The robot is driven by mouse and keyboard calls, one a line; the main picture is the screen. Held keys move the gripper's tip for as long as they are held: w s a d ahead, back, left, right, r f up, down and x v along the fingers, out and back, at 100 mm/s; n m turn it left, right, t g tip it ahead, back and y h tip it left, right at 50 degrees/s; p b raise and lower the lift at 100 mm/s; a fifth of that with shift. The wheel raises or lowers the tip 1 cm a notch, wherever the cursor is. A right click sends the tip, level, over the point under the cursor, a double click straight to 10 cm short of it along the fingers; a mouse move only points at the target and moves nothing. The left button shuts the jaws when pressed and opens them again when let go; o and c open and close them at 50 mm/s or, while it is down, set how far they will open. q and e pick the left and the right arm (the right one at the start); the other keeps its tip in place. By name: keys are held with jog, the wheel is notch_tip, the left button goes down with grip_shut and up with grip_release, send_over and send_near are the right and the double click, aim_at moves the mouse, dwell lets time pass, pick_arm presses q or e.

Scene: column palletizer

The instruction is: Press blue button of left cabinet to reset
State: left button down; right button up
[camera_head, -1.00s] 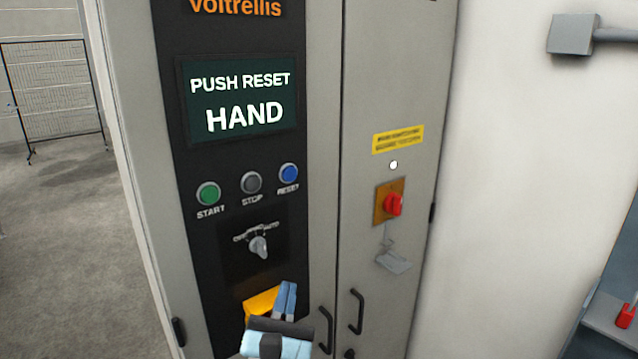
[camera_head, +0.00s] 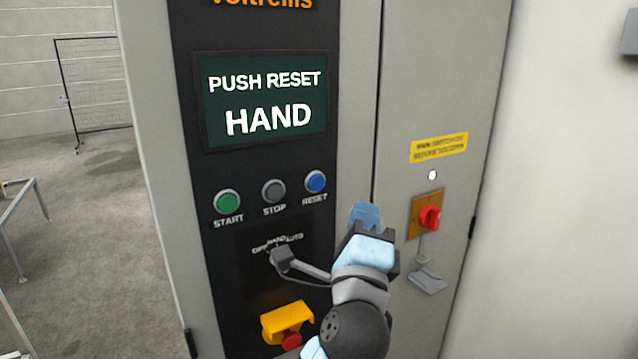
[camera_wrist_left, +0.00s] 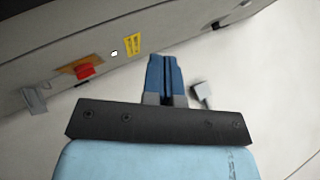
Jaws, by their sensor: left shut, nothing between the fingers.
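The blue RESET button (camera_head: 315,182) is on the black panel of the left cabinet (camera_head: 345,100), at the right end of a row with the grey STOP button (camera_head: 273,190) and the green START button (camera_head: 227,202). The display (camera_head: 264,99) reads "PUSH RESET HAND". My left gripper (camera_head: 364,212) is shut and empty, below and to the right of the blue button, apart from it in the picture. In the left wrist view its blue fingers (camera_wrist_left: 166,78) are together. My arm covers part of the panel's lower right. My right gripper is not in view.
Below the buttons are a selector switch (camera_head: 283,256) partly by my arm, and a yellow-shrouded red button (camera_head: 288,322). To the right are a red rotary switch (camera_head: 430,218), a hanging grey tag (camera_head: 429,281) and a yellow label (camera_head: 439,148). Open floor lies left.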

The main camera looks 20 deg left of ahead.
aim_at(317, 183)
pick_arm(q)
jog(key=shift+w+a+p, duration=0.25)
jog(key=shift+w+a, duration=0.6)
jog(key=shift+a, duration=0.25)
jog(key=shift+w+a+p, duration=0.3)
jog(key=shift+w+a, duration=0.6)
jog(key=shift+a, duration=0.25)
jog(key=shift+w+a+p, duration=0.25)
jog(key=shift+w+a, duration=0.6)
jog(key=shift+a, duration=0.25)
jog(key=shift+a, duration=0.1)
jog(key=shift+w+a, duration=0.25)
jog(key=shift+w+a+r, duration=0.1)
jog(key=shift+w+a, duration=0.15)
jog(key=shift+a, duration=0.05)
jog(key=shift+s+d, duration=0.1)
jog(key=shift+d, duration=0.05)
dwell(0.4)
jog(key=shift+s+d, duration=0.4)
jog(key=shift+d, duration=0.1)
